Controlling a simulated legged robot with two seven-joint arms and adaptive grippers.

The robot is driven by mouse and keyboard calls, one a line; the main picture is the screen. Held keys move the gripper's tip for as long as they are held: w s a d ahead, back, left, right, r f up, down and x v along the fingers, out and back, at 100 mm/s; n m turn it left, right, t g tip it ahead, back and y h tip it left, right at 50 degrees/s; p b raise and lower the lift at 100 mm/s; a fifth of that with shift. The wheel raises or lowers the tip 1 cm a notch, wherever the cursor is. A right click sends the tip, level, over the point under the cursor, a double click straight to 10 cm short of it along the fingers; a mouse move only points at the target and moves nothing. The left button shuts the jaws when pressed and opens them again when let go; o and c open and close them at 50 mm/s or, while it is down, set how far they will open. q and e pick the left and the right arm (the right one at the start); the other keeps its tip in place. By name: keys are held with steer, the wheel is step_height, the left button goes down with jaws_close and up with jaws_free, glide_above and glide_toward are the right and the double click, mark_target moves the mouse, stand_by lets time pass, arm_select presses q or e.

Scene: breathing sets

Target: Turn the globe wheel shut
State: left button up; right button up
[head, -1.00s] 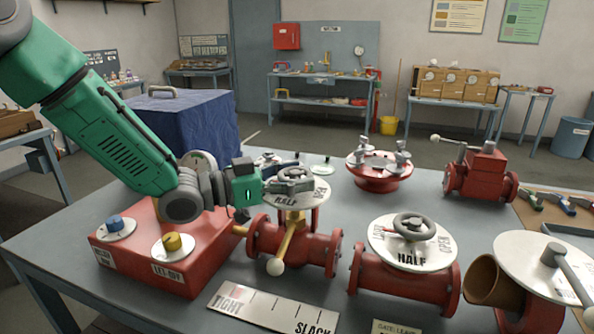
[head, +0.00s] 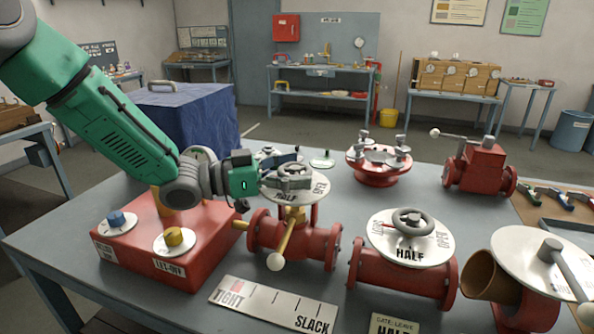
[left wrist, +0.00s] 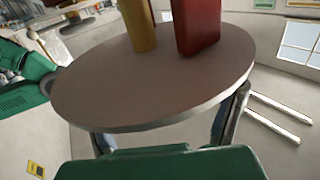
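The globe valve (head: 318,247) is a red body with a yellow yoke, under a white dial disc (head: 312,200) lettered HALF and OPEN. Its grey handwheel (head: 293,169) sits above the disc, partly covered by my left gripper (head: 292,181). My left gripper reaches in from the left at wheel height, fingers spread. In the left wrist view the disc (left wrist: 150,85) fills the middle, with the yellow and red posts behind it. The fingers stand apart at either side there; their tips and the wheel are hidden by the disc. My right gripper is not in view.
A second red valve (head: 400,278) with dial and wheel stands to the right, by a card (head: 394,325) reading GATE: LEAVE. A red box (head: 165,249) with knobs is on the left. A TIGHT–SLACK plate (head: 272,306) lies in front. A red flange (head: 379,171) stands behind.

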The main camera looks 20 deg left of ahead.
arm_select(q)
steer(key=shift+s+a, duration=0.1)
steer(key=shift+a, duration=0.05)
steer(key=v, duration=1.2)
steer(key=shift+f, duration=0.1)
